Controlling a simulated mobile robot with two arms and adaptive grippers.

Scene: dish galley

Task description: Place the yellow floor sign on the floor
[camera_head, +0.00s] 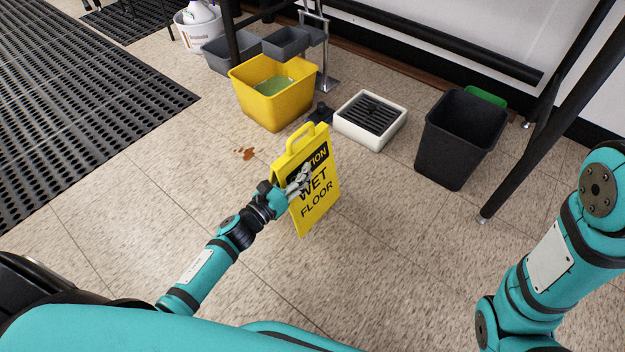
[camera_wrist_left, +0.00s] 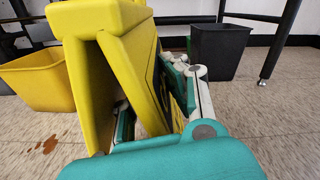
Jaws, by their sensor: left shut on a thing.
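The yellow wet floor sign (camera_head: 319,204) is upright in the middle of the head view, with its handle at the top and black lettering on its face. My left gripper (camera_head: 302,182) is shut on the sign at its left side. In the left wrist view the sign (camera_wrist_left: 85,70) fills the upper left, its two panels slightly apart, and the gripper fingers (camera_wrist_left: 165,108) are around one panel. Whether the sign's lower edge touches the floor (camera_head: 390,270) I cannot tell. My right gripper is out of view; only its arm shows at the right.
A reddish-brown spill (camera_head: 244,153) is on the tiles left of the sign. Behind stand a yellow bucket (camera_head: 270,108), a white floor sink (camera_head: 362,137) with a dark grate and a black bin (camera_head: 452,150). A black mat (camera_head: 75,110) covers the left. Floor nearer me is clear.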

